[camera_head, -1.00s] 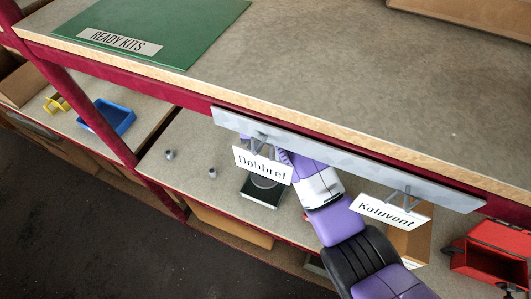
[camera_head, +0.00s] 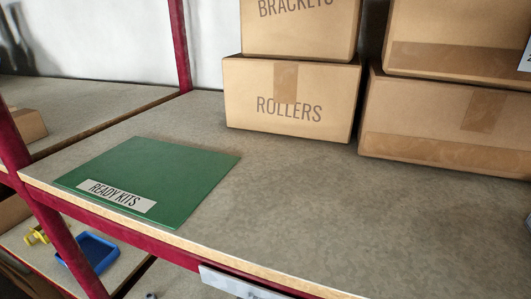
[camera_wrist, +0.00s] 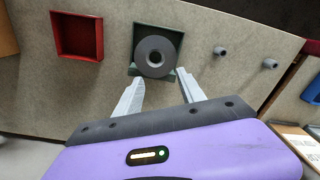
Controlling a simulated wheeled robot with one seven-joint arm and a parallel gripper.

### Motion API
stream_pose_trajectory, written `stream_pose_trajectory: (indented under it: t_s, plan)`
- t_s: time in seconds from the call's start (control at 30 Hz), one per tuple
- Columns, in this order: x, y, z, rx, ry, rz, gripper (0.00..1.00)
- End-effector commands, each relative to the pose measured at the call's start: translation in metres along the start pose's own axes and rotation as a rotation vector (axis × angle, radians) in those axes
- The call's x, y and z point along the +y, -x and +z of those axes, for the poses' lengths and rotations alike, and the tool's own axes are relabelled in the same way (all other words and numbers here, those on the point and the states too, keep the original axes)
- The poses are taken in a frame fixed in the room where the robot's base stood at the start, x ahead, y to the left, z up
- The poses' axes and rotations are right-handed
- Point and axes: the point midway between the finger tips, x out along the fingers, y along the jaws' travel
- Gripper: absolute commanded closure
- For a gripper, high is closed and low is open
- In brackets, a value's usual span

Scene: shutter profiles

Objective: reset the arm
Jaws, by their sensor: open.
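My gripper (camera_wrist: 165,97) shows in the wrist view with its two pale fingers spread apart and nothing between them. Beyond the fingertips, a dark square holder (camera_wrist: 140,34) with a grey ring-shaped disc (camera_wrist: 142,56) on it rests on the lower shelf (camera_wrist: 208,20). From this view I cannot tell how far the fingers are from the holder. My arm and gripper are not in the head view now.
In the head view, a green READY KITS mat (camera_head: 165,175) lies on the upper shelf. Boxes marked ROLLERS (camera_head: 290,85) and BRACKETS (camera_head: 300,35) stand behind. The wrist view shows a red bin (camera_wrist: 77,57) and small grey cylinders (camera_wrist: 270,63). The upper shelf's middle is clear.

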Motion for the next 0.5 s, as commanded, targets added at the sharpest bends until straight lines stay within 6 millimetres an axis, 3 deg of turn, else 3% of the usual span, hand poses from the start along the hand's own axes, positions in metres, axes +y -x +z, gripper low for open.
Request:
stream_pose_trajectory:
  t_s: [0.07, 0.2, 0.3, 0.5]
  plan:
    - [-0.008, 0.003, -0.017, 0.071, 0.023, -0.033, 0.53]
    - [-0.031, 0.027, -0.061, 0.292, 0.079, -0.127, 0.53]
    - [-0.044, 0.034, -0.078, 0.447, 0.110, -0.198, 0.53]
    - [-0.043, 0.029, -0.078, 0.763, 0.128, -0.325, 0.53]
